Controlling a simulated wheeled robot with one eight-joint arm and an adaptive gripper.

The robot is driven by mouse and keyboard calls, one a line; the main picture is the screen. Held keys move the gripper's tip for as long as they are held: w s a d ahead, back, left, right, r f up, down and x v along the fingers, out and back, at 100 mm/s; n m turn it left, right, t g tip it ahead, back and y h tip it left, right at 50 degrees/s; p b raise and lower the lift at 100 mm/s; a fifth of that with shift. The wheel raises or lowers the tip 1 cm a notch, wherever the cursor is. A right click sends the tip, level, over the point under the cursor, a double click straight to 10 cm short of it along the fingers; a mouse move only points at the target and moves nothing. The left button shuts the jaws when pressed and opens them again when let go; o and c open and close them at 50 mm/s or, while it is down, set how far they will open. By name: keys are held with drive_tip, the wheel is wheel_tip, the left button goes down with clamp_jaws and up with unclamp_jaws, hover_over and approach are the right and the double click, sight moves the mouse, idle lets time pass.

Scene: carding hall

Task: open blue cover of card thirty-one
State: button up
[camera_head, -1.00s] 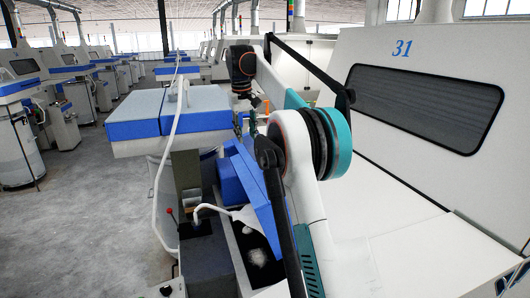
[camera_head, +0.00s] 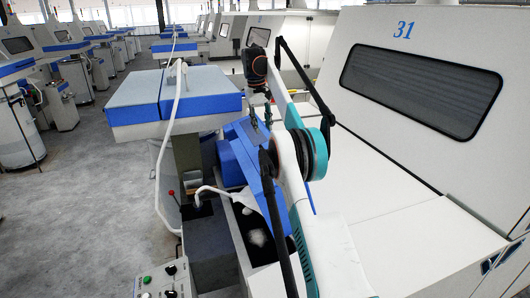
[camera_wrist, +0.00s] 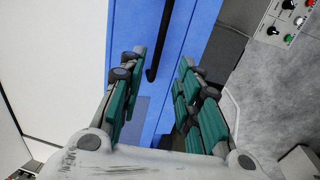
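The blue cover (camera_head: 267,192) of card thirty-one is a long blue panel standing tilted at the machine's front. A dark opening with white fluff shows beside it, so the cover looks at least partly open. In the wrist view the blue cover (camera_wrist: 190,35) fills the middle, with a black bar handle (camera_wrist: 158,45) on it. My gripper (camera_wrist: 160,65) is open, with green-padded fingers on either side of the handle's lower end. No grip on the handle shows. In the head view my gripper (camera_head: 262,115) hangs at the cover's upper end; contact cannot be told.
Card thirty-one's white body (camera_head: 420,90) with a dark window rises at right. A blue-and-white box (camera_head: 175,95) with a white hose stands at left. A control panel (camera_head: 160,285) with knobs is at bottom left. Grey floor (camera_head: 80,220) is clear at left.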

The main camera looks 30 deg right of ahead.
drive_tip(key=f, duration=0.3)
drive_tip(key=d+f, duration=0.1)
drive_tip(key=f, duration=0.3)
drive_tip(key=f+p, duration=0.1)
drive_tip(key=f, duration=0.3)
drive_tip(key=shift+s+d, duration=0.15)
drive_tip(key=shift+c, duration=0.2)
clamp_jaws()
